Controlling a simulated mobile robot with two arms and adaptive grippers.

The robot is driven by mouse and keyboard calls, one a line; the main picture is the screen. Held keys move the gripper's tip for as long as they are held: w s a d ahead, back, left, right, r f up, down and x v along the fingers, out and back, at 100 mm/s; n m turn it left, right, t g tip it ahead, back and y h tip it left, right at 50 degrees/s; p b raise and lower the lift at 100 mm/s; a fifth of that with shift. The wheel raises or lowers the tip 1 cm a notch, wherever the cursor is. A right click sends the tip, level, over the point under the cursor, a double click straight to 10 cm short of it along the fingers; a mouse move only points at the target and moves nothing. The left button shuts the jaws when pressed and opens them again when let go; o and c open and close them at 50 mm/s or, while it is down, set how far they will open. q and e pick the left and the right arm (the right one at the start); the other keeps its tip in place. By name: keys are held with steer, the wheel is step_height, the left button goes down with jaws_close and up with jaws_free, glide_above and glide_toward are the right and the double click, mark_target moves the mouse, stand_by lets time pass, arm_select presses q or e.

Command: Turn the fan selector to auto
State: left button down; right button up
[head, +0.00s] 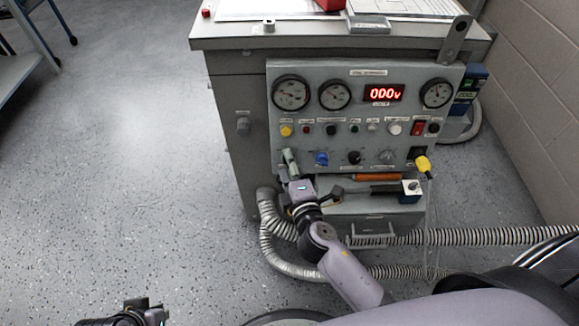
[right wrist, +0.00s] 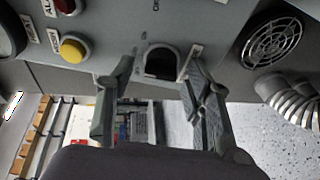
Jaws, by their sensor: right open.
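The fan selector appears to be the dark knob (right wrist: 161,62) with small labels around it, in the right wrist view; the labels are too small to read. In the head view it is hidden behind my right gripper (head: 288,158), which is at the lower left of the grey control panel (head: 310,72). My right gripper (right wrist: 160,68) is open, with one finger on each side of the knob. I cannot tell whether either finger touches it. My left gripper (head: 150,314) is low at the bottom left edge of the head view, far from the panel.
A yellow button (head: 286,130) is above the gripper. A blue knob (head: 321,158), black knob (head: 353,157) and grey knob (head: 387,156) are to its right. A shelf with an orange-handled tool (head: 378,177) and ribbed hoses (head: 280,255) lie below.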

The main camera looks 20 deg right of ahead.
steer(key=s+r, duration=0.2)
steer(key=s, duration=1)
steer(key=shift+a, duration=0.25)
steer(key=shift+w, duration=0.1)
